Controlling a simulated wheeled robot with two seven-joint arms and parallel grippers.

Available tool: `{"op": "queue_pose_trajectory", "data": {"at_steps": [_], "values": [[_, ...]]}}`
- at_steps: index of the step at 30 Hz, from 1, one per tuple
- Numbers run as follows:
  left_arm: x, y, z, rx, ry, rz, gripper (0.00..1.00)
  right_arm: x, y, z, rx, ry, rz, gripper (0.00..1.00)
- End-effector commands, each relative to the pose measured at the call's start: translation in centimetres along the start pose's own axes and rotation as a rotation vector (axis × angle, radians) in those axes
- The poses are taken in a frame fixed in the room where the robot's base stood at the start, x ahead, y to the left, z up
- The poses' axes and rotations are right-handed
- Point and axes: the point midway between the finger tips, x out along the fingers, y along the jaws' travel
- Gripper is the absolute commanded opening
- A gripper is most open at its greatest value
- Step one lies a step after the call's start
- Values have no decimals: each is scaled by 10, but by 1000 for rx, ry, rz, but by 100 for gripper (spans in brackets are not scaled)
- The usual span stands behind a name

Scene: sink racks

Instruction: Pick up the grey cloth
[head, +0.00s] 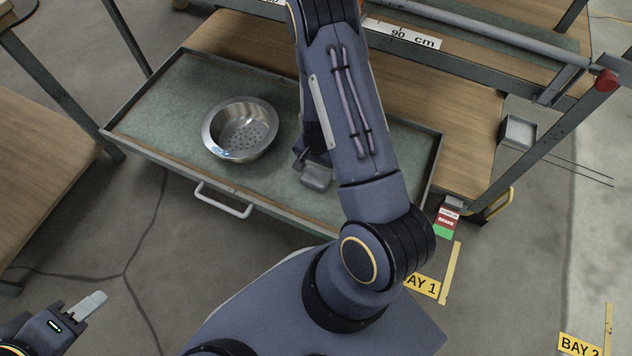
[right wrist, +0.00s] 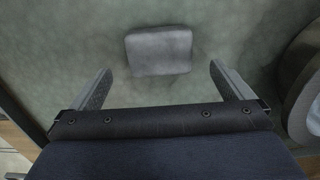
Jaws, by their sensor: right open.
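The grey cloth (right wrist: 159,50) is a small folded pad lying on the green drawer liner. In the head view the grey cloth (head: 316,178) shows just below my right arm, partly hidden by it. My right gripper (right wrist: 160,73) is open and empty, its two fingers apart. In the right wrist view the cloth lies just beyond the fingertips, roughly centred between them. In the head view the arm hides most of this gripper. My left gripper (head: 92,304) is at the lower left, off the drawer and far from the cloth; its jaw gap is not clear.
A metal strainer bowl (head: 240,129) stands in the open drawer (head: 160,115), left of the cloth; in the right wrist view its rim is at the right edge. The drawer has raised edges and a front handle (head: 222,203). A wooden bench shelf (head: 470,120) is behind.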

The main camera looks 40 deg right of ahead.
Motion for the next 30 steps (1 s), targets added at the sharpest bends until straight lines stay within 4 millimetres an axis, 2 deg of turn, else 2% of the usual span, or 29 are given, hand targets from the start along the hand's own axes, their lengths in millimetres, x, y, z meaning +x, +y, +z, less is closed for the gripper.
{"op": "queue_pose_trajectory", "data": {"at_steps": [1, 7, 13, 21, 23, 30], "values": [[4, -2, 2, 0, 0, 0, 36, 8, 0, 0, 0, -1, 0, 100], [13, -6, 7, 0, 0, 0, 36, 27, 0, 2, -2, -2, 0, 100], [28, -13, 14, 0, 0, 0, 36, 58, 1, 4, -3, -3, 0, 100], [28, -13, 14, 0, 0, 0, 36, 61, 0, 3, -3, -2, -2, 100], [28, -13, 14, 0, 0, 0, 36, 61, 0, 3, -3, -2, -2, 95], [28, -13, 14, 0, 0, 0, 36, 61, 0, 3, -3, -2, -2, 63]]}}
